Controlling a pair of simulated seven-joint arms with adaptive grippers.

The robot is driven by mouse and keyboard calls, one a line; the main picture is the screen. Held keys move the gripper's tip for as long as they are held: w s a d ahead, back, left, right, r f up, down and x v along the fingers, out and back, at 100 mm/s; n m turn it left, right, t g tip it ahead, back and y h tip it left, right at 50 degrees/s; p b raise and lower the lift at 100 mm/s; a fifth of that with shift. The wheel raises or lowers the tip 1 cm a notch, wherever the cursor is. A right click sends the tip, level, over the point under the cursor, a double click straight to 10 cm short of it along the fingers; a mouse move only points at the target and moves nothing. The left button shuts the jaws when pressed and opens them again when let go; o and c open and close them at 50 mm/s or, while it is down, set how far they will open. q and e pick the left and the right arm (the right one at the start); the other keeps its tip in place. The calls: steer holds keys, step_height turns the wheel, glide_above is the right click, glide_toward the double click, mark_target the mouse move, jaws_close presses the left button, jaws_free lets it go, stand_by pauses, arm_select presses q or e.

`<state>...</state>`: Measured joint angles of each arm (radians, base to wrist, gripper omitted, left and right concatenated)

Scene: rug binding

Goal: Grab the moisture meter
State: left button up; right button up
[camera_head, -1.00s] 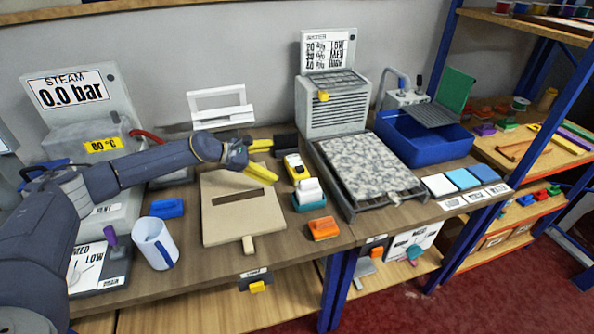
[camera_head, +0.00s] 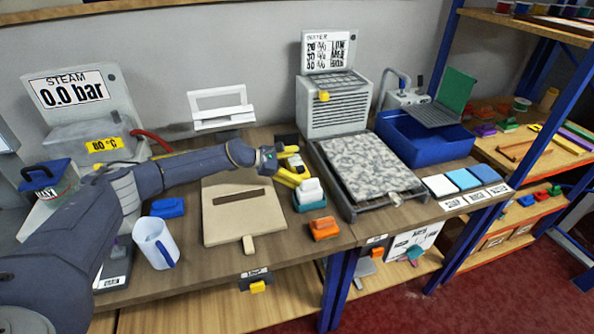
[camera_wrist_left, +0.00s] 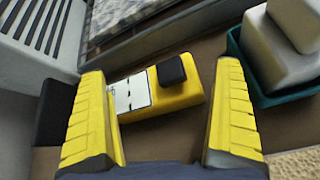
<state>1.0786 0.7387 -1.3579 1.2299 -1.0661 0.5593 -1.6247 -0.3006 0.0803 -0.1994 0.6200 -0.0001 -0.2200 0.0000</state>
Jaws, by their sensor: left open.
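The moisture meter (camera_wrist_left: 180,104) is a yellow block with a white display face and a black knob. In the left wrist view it lies on the table between my two yellow fingers, its long side running across the gap. My left gripper (camera_wrist_left: 161,75) is open around it, with the meter's right end close to the right finger; I cannot tell whether they touch. In the head view my left gripper (camera_head: 289,164) is over the meter's spot and largely hides it. My right gripper is not in view.
A teal-based white block (camera_head: 310,193) stands close to the right of the meter. An orange block (camera_head: 324,228) lies in front. A tray with a speckled rug piece (camera_head: 372,165) is on the right. A beige slotted board (camera_head: 243,222) lies to the left, under my arm.

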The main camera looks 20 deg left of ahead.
arm_select(q)
steer(key=shift+w+d+f, duration=0.15)
steer(key=shift+d, duration=0.05)
